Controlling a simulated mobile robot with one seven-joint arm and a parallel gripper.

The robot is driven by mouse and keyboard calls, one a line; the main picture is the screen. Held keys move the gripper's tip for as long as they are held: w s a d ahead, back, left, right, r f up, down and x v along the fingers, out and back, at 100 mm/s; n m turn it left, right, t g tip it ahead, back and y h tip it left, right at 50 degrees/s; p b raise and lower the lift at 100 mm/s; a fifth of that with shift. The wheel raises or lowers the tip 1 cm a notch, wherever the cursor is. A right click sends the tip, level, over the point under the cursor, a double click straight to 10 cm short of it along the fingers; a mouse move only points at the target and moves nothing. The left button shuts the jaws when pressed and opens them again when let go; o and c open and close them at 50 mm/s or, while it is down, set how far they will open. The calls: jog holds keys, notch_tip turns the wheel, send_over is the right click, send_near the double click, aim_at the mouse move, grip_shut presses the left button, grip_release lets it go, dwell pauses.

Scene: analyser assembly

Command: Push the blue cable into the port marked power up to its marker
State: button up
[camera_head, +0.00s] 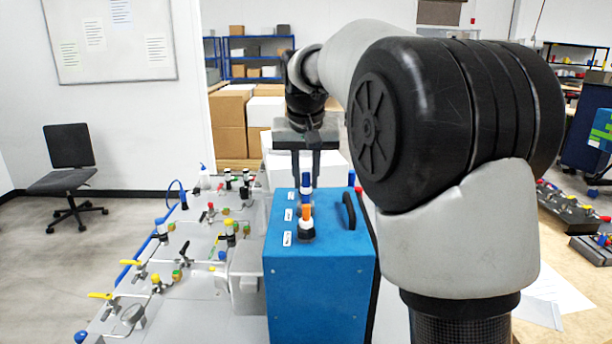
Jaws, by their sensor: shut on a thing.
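The blue analyser box (320,265) stands in the middle of the view, with a row of white labels on its top; the labels are too small to read. My gripper (306,178) points down over the far part of the box top. It is shut on the blue cable (306,193), which stands upright between the fingers. An orange connector (306,212) with a pale ring and black base stands nearer on the box top and partly hides the cable's lower end. I cannot tell how deep the cable sits, and its marker cannot be made out.
A black handle (349,211) rises from the box top on the right. To the left is a grey panel (205,260) with valves, fittings and a looped blue hose (175,190). White boxes (283,172) stand behind. My arm hides much of the right side.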

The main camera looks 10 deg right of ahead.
jog(key=shift+f+b, duration=0.6)
jog(key=shift+f, duration=0.35)
jog(key=o, duration=1.1)
jog(key=shift+c, duration=0.2)
notch_tip(320, 180, up, 7)
jog(key=p, duration=0.6)
jog(key=shift+r+p, duration=0.1)
jog(key=shift+p, duration=0.3)
